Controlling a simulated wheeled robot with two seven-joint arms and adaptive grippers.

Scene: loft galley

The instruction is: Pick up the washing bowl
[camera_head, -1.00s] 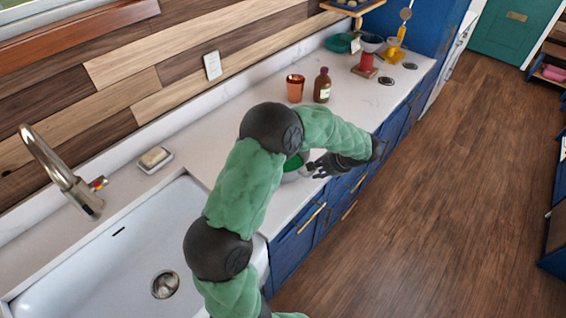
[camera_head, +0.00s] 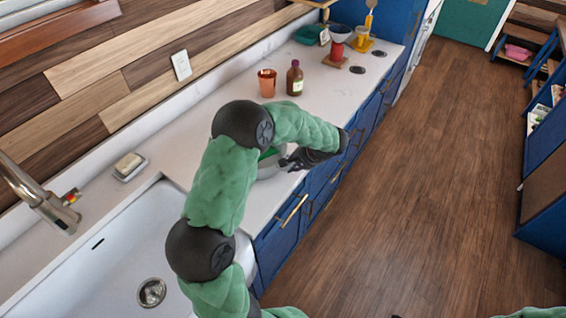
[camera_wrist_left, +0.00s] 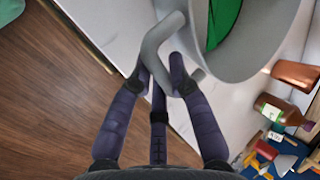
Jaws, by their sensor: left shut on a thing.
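The washing bowl (camera_head: 268,172) is grey with green inside. In the head view it is at the worktop's front edge, mostly hidden behind my left arm. In the left wrist view the bowl (camera_wrist_left: 240,62) fills the top right, with its looped grey handle toward me. My left gripper (camera_head: 290,163) is shut on that handle; its dark fingers (camera_wrist_left: 158,72) close around it in the left wrist view. I cannot tell whether the bowl rests on the worktop or is just above it. My right gripper is not in view.
A copper cup (camera_head: 267,83) and a brown bottle (camera_head: 295,78) stand behind the bowl on the white worktop (camera_head: 225,105). The sink (camera_head: 110,255) and a soap dish (camera_head: 130,168) are at the left. The wooden floor (camera_head: 420,190) is clear at the right.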

